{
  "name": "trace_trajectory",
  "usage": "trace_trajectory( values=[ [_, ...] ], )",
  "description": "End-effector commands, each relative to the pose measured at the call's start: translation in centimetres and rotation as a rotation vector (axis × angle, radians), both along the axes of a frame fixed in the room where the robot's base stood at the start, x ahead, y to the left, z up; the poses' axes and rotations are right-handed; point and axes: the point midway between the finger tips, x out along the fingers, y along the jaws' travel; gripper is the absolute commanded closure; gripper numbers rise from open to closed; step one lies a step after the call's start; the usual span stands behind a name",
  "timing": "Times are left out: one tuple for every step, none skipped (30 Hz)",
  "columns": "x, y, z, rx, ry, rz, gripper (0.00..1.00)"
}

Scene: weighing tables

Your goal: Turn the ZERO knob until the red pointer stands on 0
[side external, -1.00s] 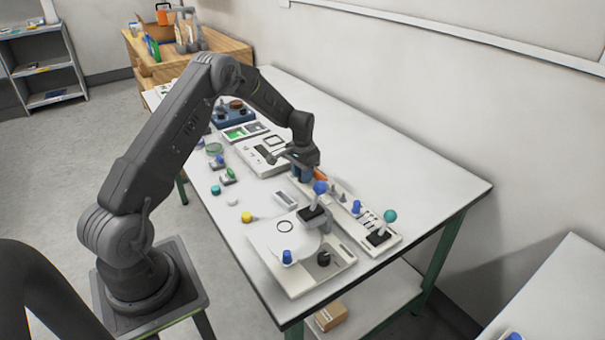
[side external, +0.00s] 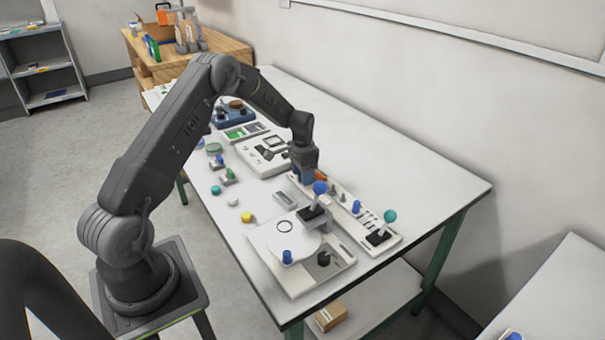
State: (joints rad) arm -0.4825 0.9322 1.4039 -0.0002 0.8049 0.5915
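A white instrument (side external: 300,283) with a round white plate stands at the near end of the long table. A black knob (side external: 323,258) and a blue knob (side external: 287,257) sit on its near part. No lettering is readable, so I cannot tell which knob is ZERO. The red pointer and its scale cannot be made out. My gripper (side external: 304,179) points down over the back part of the table, behind this instrument and apart from both knobs. It is beside an orange piece at the end of a long white rack. Its fingers are too small and dark to read.
The white rack (side external: 398,238) holds weights and a teal-topped post (side external: 390,216). A blue-topped post (side external: 320,188) stands behind the round plate. A yellow knob (side external: 247,217) and a white device (side external: 250,160) lie farther left. The table's right side (side external: 440,190) is clear.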

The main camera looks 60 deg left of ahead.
Motion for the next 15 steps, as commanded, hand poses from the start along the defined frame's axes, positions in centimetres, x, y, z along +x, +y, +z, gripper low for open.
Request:
trace_trajectory(
  values=[
    [0.0,0.0,0.0,0.000,0.000,0.000,0.43],
    [0.0,0.0,0.0,0.000,0.000,0.000,0.43],
    [0.0,0.0,0.0,0.000,0.000,0.000,0.43],
    [0.0,0.0,0.0,0.000,0.000,0.000,0.43],
    [0.0,0.0,0.0,0.000,0.000,0.000,0.43],
    [0.0,0.0,0.0,0.000,0.000,0.000,0.43],
    [0.0,0.0,0.0,0.000,0.000,0.000,0.43],
    [0.0,0.0,0.1,0.000,0.000,0.000,0.43],
    [0.0,0.0,0.3,0.000,0.000,0.000,0.43],
    [0.0,0.0,0.5,0.001,-0.001,0.000,0.43],
    [0.0,0.0,0.8,0.001,-0.001,0.000,0.43],
    [0.0,0.0,1.2,0.001,-0.001,0.000,0.43],
    [0.0,0.0,1.7,0.001,-0.001,0.000,0.43],
    [0.1,0.0,2.2,0.002,-0.003,0.000,0.43],
    [0.1,0.0,3.0,0.002,-0.003,0.000,0.43]
  ],
)
